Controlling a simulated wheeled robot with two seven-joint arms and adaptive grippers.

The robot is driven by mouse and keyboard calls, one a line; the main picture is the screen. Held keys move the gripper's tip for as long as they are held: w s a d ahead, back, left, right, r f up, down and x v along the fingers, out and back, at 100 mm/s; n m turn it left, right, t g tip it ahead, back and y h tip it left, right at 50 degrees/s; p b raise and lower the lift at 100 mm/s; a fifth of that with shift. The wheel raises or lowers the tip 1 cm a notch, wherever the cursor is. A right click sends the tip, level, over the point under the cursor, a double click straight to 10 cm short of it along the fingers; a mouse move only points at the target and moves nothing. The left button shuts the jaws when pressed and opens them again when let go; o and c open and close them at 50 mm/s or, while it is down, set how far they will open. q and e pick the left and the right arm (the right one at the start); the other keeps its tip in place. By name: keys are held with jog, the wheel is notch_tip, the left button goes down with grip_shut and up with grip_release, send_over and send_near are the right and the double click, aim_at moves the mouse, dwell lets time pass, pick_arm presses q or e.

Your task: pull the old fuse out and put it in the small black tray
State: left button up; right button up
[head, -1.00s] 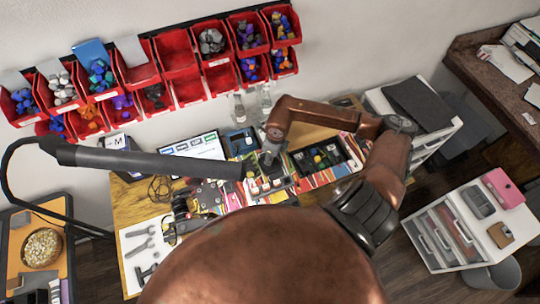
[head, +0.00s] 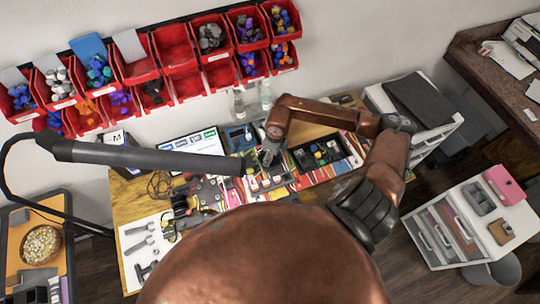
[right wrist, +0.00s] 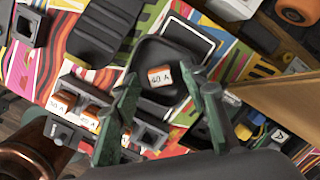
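A white fuse with orange ends, marked 40 A (right wrist: 160,77), lies in the small black tray (right wrist: 146,53) in the right wrist view. My right gripper (right wrist: 163,90) is above the tray, its two green fingers spread on either side of the fuse with gaps visible. More orange-and-white fuses (right wrist: 62,102) sit in grey holders at the lower left of that view; a finger partly hides one. In the head view my right gripper (head: 268,156) points down over the colourful work area; details there are too small to tell. My left gripper is not in view.
A dark grey lamp-like arm (head: 150,155) stretches across the table from the left, close to my right gripper. Red bins (head: 180,52) hang on the wall. A dark tray of coloured parts (head: 320,153) lies right of the gripper. White drawers (head: 460,220) stand at the right.

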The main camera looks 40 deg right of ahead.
notch_tip(320, 180, up, 12)
jog(key=s, duration=0.1)
jog(key=shift+s+d, duration=0.2)
jog(key=shift+d, duration=0.05)
